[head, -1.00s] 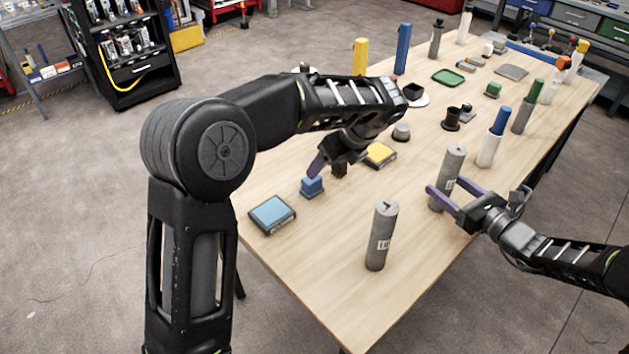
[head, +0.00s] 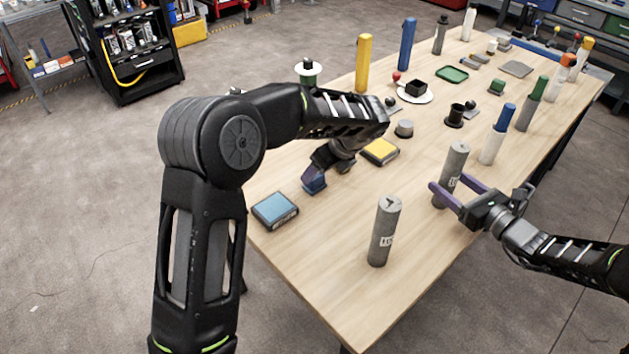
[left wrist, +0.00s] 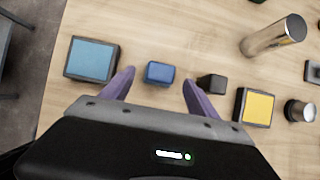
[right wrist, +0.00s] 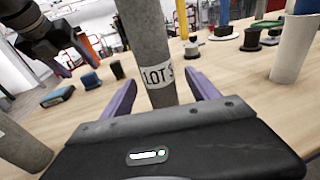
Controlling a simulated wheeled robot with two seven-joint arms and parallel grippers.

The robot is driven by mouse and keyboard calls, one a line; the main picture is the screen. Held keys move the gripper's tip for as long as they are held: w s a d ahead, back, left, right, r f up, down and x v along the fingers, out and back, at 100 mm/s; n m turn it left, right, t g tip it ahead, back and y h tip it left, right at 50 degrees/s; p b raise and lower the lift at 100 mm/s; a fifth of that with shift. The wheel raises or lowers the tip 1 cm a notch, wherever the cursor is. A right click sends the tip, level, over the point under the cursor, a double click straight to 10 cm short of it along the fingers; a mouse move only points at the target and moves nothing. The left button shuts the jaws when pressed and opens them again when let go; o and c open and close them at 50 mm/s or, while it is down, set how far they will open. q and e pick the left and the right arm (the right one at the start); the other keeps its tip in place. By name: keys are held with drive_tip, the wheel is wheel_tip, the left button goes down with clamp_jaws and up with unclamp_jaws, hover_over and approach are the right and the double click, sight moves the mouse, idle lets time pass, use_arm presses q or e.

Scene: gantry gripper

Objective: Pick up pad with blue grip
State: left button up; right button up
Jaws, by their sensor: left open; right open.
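The pad with blue grip shows in the left wrist view as a small blue block (left wrist: 159,72) on the table. My left gripper (left wrist: 155,83) is open, with one purple finger on each side of the block and a gap to both. In the head view my left gripper (head: 316,182) is low over that spot and mostly hides the block. My right gripper (head: 450,188) is open at a grey cylinder (head: 455,165) marked "LOT". In the right wrist view the upright cylinder (right wrist: 150,45) stands between and beyond the spread fingers.
A flat light-blue-topped box (left wrist: 91,59) lies left of the blue block. A small black block (left wrist: 211,83) and a yellow-topped box (left wrist: 257,107) lie to its right. Another grey cylinder (head: 384,230) stands near the front edge. Bare wood lies around it.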

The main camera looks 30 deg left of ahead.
use_arm(q)
drive_tip(key=shift+f, duration=0.1)
drive_tip(key=x, duration=0.5)
drive_tip(key=shift+w, duration=0.1)
drive_tip(key=shift+c, duration=0.4)
idle(0.3)
clamp_jaws()
idle(0.5)
wheel_tip(320, 180, up, 10)
drive_tip(key=shift+r, duration=0.1)
idle(0.5)
idle(0.3)
